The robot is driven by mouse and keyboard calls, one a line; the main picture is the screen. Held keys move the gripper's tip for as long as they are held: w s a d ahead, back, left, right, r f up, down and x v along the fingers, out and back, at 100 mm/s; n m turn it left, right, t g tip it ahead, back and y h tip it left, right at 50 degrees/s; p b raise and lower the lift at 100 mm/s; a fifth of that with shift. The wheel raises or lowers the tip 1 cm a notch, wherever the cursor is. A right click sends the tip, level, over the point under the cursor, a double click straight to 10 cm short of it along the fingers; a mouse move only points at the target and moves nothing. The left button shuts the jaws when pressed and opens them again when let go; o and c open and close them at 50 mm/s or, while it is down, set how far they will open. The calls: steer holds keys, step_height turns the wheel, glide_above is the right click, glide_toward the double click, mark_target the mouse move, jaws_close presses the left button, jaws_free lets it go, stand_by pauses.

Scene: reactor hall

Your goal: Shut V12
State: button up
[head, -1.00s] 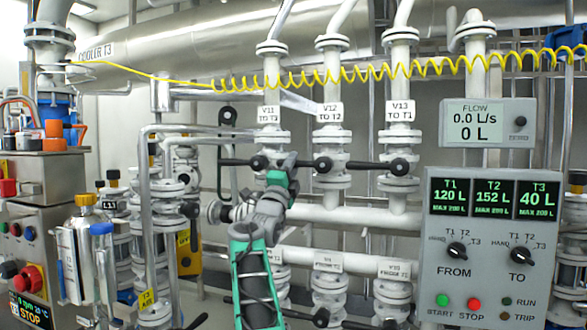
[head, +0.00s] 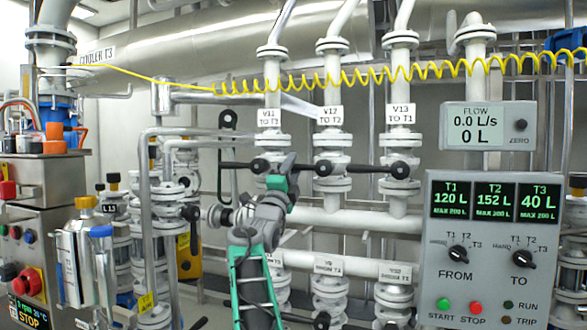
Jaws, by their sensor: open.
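The V12 label (head: 329,115), reading "TO T2", hangs on the middle white pipe in the head view. Below it is the V12 valve (head: 330,145), with a black hub and a dark lever (head: 303,166) lying level to the left, across the upright pipe. My gripper (head: 288,163) is at the end of my green and grey arm, in front of the pipes between V11 and V12. It covers part of the levers there. It looks empty and open, but its fingers are small and seen from behind. I cannot tell whether it touches the V12 lever.
The V11 valve (head: 270,142) stands left and the V13 valve (head: 400,142) right, both with level levers. Several drain valves sit below. A yellow coiled hose (head: 370,76) crosses above. A pump panel (head: 492,280) and a flow meter (head: 488,126), reading 0.0 L/s, stand right.

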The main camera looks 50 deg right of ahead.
steer(key=b+v, duration=0.2)
steer(key=v, duration=0.5)
steer(key=shift+a, duration=0.15)
steer(key=w+a+f+n+t+y+p, duration=0.2)
steer(key=w+a+f+n+y+p, duration=0.25)
steer(key=a+n+y, duration=0.2)
steer(key=w+a+f+n+t+y+p, duration=0.1)
steer(key=w+a+f+n+y+p, duration=0.2)
steer(key=a+n+y+p, duration=0.4)
steer(key=s+a+f+n+g+y+p, duration=0.3)
steer(key=a+f+n, duration=0.4)
steer(key=a, duration=0.6)
steer(key=s+a+f+n+g+y+p, duration=0.3)
steer(key=s+a+f+n, duration=0.2)
steer(key=s, duration=0.7)
steer(key=s+a+f+n+g+y+p, duration=0.3)
steer(key=s+a+f+n, duration=0.3)
steer(key=s+a+f, duration=0.3)
steer(key=s+a+p, duration=0.1)
steer(key=s+a, duration=0.2)
steer(key=a, duration=0.2)
steer(key=shift+f, duration=0.4)
steer(key=shift+s, duration=0.1)
